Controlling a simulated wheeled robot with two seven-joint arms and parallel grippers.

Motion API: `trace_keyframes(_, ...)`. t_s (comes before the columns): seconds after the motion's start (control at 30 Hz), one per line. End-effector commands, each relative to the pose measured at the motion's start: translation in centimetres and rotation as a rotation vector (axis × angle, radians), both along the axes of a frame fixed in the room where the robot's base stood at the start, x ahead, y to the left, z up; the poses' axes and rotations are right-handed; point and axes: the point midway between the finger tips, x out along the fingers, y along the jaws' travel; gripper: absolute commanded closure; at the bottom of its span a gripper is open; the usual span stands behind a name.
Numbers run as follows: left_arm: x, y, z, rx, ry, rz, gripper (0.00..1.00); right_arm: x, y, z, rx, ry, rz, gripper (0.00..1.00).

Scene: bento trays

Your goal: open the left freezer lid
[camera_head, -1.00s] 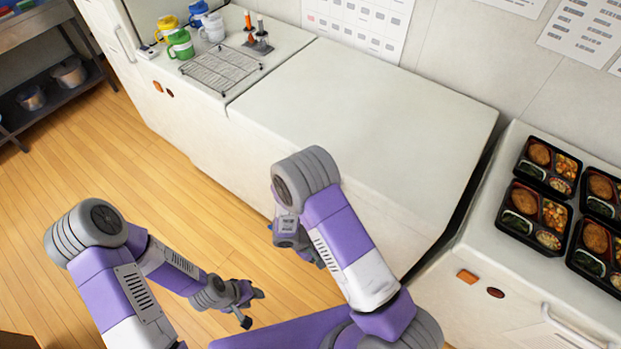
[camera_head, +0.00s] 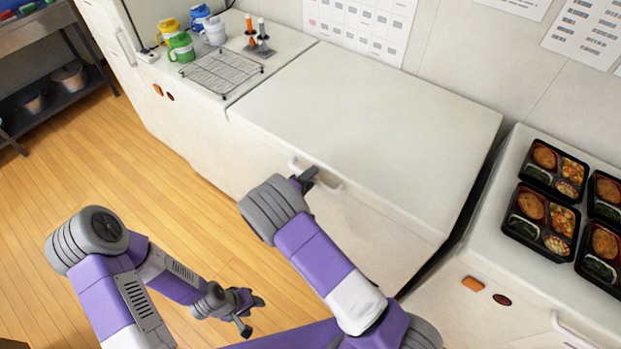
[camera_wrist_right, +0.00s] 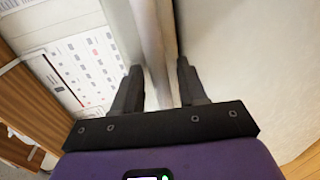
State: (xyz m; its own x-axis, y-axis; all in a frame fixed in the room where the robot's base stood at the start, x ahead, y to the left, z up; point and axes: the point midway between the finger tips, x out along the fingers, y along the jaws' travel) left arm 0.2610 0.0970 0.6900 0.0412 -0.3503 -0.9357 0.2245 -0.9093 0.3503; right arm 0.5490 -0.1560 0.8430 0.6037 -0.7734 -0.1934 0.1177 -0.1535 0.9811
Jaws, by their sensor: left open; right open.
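The left freezer is the white chest in the middle of the head view, with its broad lid (camera_head: 370,120) lying flat and closed. A pale bar handle (camera_head: 331,184) is on its front near the lid's edge. My right gripper (camera_head: 306,178) is at this handle, with its fingers open. In the right wrist view, a pale bar, apparently the handle (camera_wrist_right: 150,35), runs between the open fingers (camera_wrist_right: 159,70); whether they touch it I cannot tell. My left gripper (camera_head: 252,312) is open and empty over the floor, away from the freezer.
A second white chest (camera_head: 480,245) on the right carries several filled bento trays (camera_head: 541,217) and has a front handle (camera_head: 575,328). At the back left, a counter holds mugs (camera_head: 181,46) and a wire rack (camera_head: 222,70). The lid top is clear.

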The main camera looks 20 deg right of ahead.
Motion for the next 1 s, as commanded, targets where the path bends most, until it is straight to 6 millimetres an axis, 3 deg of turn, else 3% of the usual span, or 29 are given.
trace_keyframes(0.3,0.0,0.0,-0.02,0.0,0.0,0.0,0.57,0.21,-0.29,-0.1,0.0,0.001,0.001,0.58)
trace_keyframes(0.6,0.0,0.0,-0.02,0.0,0.0,0.0,0.57,0.19,-0.28,-0.1,0.0,0.001,0.0,1.0)
trace_keyframes(1.0,-0.01,0.0,0.53,0.0,0.0,0.0,0.57,0.29,0.04,0.81,0.008,0.005,0.005,1.0)
